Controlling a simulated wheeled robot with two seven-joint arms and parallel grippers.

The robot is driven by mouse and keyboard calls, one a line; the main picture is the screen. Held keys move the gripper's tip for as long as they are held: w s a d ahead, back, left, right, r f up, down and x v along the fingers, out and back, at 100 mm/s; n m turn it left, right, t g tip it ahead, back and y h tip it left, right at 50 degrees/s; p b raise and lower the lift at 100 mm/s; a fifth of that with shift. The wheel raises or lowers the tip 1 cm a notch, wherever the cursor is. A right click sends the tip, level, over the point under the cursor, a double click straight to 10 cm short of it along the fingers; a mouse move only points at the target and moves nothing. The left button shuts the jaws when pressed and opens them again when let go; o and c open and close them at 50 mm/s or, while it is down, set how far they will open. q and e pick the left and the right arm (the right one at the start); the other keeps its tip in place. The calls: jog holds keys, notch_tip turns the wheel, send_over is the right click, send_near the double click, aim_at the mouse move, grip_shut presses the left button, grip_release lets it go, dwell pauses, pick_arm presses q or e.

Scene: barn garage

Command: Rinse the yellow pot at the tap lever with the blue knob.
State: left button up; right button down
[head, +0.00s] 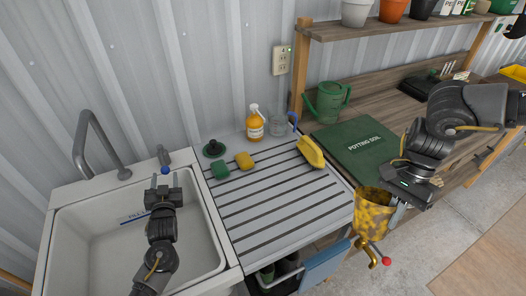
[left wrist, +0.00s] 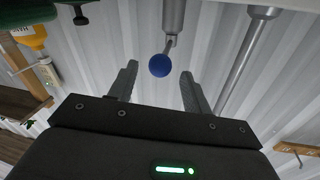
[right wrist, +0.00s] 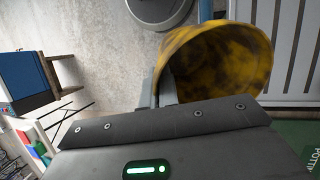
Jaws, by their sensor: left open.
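The tap lever's blue knob (head: 165,171) is at the sink's back right corner, beside the grey spout (head: 100,140). My left gripper (head: 163,182) is open just in front of it. In the left wrist view the blue knob (left wrist: 160,66) shows in the gap between the fingertips (left wrist: 156,80), and I see no finger touching it. The yellow pot (head: 373,212), with dark blotches, is held by my right gripper (head: 400,197), roughly upright, off the right end of the drainboard. In the right wrist view the fingers meet the wall of the pot (right wrist: 225,60).
The white sink basin (head: 90,235) is left of the ribbed drainboard (head: 270,205). A brass fitting with a red knob (head: 386,261) shows below the pot.

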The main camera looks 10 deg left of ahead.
aim_at(165, 173)
pick_arm(q)
jog(key=shift+x, duration=2.25)
jog(key=shift+s, duration=0.1)
